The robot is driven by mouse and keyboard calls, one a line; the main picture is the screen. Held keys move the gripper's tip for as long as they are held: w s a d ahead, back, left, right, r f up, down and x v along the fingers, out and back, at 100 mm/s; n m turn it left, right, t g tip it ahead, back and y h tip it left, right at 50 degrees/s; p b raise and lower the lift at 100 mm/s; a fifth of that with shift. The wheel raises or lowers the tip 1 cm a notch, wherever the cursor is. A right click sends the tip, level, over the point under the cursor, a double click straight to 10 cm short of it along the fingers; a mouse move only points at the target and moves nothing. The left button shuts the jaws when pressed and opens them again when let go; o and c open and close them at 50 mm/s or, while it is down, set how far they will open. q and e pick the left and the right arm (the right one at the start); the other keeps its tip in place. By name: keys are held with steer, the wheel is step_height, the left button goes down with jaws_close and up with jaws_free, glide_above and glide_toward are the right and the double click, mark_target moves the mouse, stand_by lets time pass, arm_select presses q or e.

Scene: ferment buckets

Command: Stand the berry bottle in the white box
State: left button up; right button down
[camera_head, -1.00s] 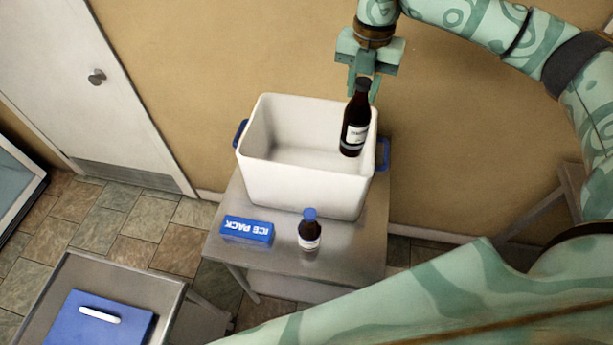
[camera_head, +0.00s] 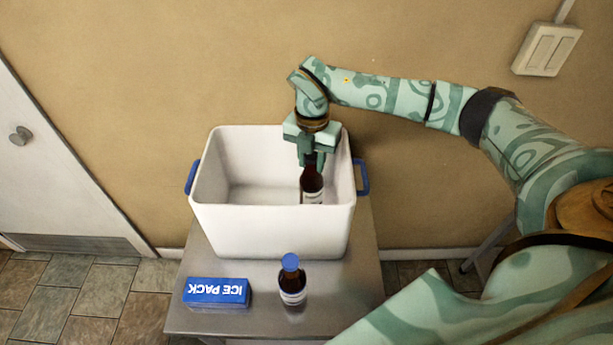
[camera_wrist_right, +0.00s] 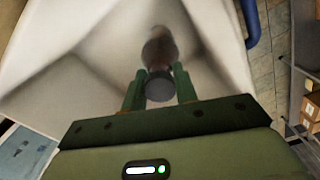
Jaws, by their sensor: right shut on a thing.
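The white box (camera_head: 265,232) with blue handles stands open on a metal table. A dark bottle (camera_head: 312,185) with a white label is upright inside the box at its right part; its lower end is hidden by the front wall. My right gripper (camera_head: 312,162) is shut on the top of this bottle from above. In the right wrist view the dark bottle (camera_wrist_right: 160,50) lies between the fingers, with the box's white walls around it. I cannot tell if its base touches the box floor. A second, smaller dark bottle (camera_head: 291,282) with a blue cap stands on the table before the box. My left gripper is not in view.
A blue ice pack (camera_head: 217,292) lies on the metal table (camera_head: 350,275) left of the small bottle. The wall is close behind the box. A white door (camera_head: 50,170) is at the left. The left part of the box looks empty.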

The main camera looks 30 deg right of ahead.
mark_target(311, 171)
steer(key=shift+w+f, duration=0.1)
steer(key=shift+f, duration=1.85)
steer(key=c, duration=1.1)
jaws_free()
steer(key=shift+f, duration=0.1)
step_height(311, 171, up, 12)
steer(key=shift+r, duration=0.15)
